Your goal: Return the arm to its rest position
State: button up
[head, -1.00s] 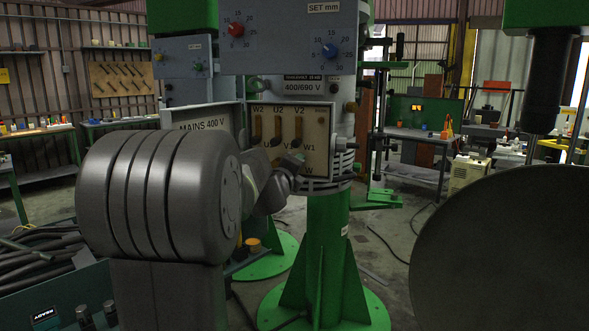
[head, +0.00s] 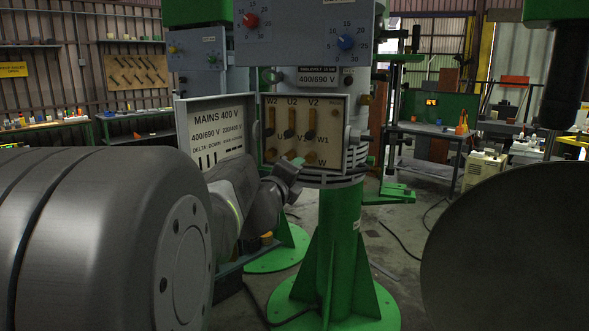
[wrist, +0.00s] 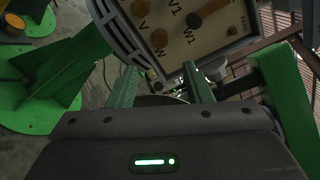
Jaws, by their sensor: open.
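My gripper (wrist: 160,78) shows in the wrist view with its two green fingers apart and nothing between them. In the head view my gripper (head: 288,167) is small and partly hidden behind my wrist links, just in front of and below the terminal box. My arm's large grey joint fills the lower left of the head view. The terminal box (head: 335,113) on the green machine column is open, with brass-coloured bars on its panel. The panel (wrist: 215,15) also shows at the top of the wrist view, beyond the fingertips.
A grey control box with dials (head: 300,35) hangs above. The green column (head: 340,225) stands on a wide foot. A large dark disc (head: 515,250) fills the lower right. Workbenches line the back.

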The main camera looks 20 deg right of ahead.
aim_at(309, 159)
jog(key=shift+v, duration=0.8)
jog(key=x, duration=1.4)
jog(key=shift+s+a, duration=0.1)
jog(key=shift+s, duration=0.05)
